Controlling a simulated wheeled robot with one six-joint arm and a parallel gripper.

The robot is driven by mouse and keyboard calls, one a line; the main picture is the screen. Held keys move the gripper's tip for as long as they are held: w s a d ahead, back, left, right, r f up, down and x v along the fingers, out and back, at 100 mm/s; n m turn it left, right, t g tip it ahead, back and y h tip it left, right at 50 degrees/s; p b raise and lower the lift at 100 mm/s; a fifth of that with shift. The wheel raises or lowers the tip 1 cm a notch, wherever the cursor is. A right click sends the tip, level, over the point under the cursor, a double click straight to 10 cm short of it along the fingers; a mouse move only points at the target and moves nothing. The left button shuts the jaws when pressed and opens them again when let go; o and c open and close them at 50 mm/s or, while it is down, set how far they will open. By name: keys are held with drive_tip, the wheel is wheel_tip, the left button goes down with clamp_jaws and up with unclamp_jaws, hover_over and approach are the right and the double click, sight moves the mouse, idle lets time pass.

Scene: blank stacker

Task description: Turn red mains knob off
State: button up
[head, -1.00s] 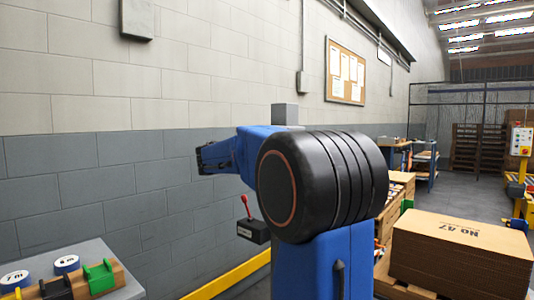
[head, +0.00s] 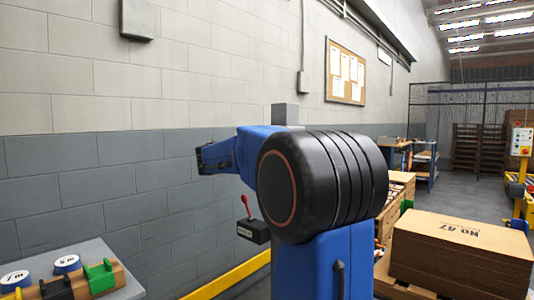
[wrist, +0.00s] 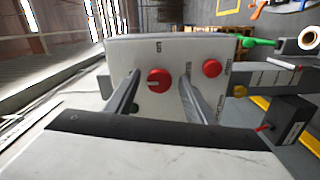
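The red mains knob (wrist: 159,80) is round, with a pale pointer line across it. It sits on a pale grey panel (wrist: 172,50) in the wrist view. My gripper (wrist: 159,76) is open, with one finger on each side of the knob and a visible gap to it on both sides. Nothing is held. Whether the fingertips reach the knob's depth cannot be told. A second red round control (wrist: 211,68) is right of the right finger. A green one (wrist: 134,107) is partly hidden by the left finger. The head view shows neither the knob nor the fingertips.
A black box with a red lever (head: 253,232) stands beyond my arm; it also shows right in the wrist view (wrist: 290,118). A table (head: 92,254) with spools and a green clamp (head: 100,275) is at lower left. A grey block wall is behind.

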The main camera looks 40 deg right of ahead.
drive_tip(key=s+a, duration=0.1)
drive_tip(key=a, duration=1.6)
drive_tip(key=shift+s+a, duration=0.15)
drive_tip(key=shift+s, duration=0.05)
drive_tip(key=s+a+f+n+y, duration=0.15)
drive_tip(key=s+f+y, duration=0.35)
drive_tip(key=s+f, duration=0.5)
drive_tip(key=s+a+f+t+y, duration=0.1)
drive_tip(key=s+a+f+y, duration=0.3)
drive_tip(key=f, duration=0.5)
drive_tip(key=s+a+f+t+y, duration=0.1)
drive_tip(key=s+a+f+y, duration=0.3)
drive_tip(key=s+a+f, duration=0.4)
drive_tip(key=s+a+f+t+y, duration=0.1)
drive_tip(key=s+a+f+y, duration=0.4)
drive_tip(key=a+f, duration=0.4)
drive_tip(key=shift+s+a+f+t, duration=0.3)
drive_tip(key=shift+s+a+f, duration=0.05)
drive_tip(key=shift+s, duration=0.3)
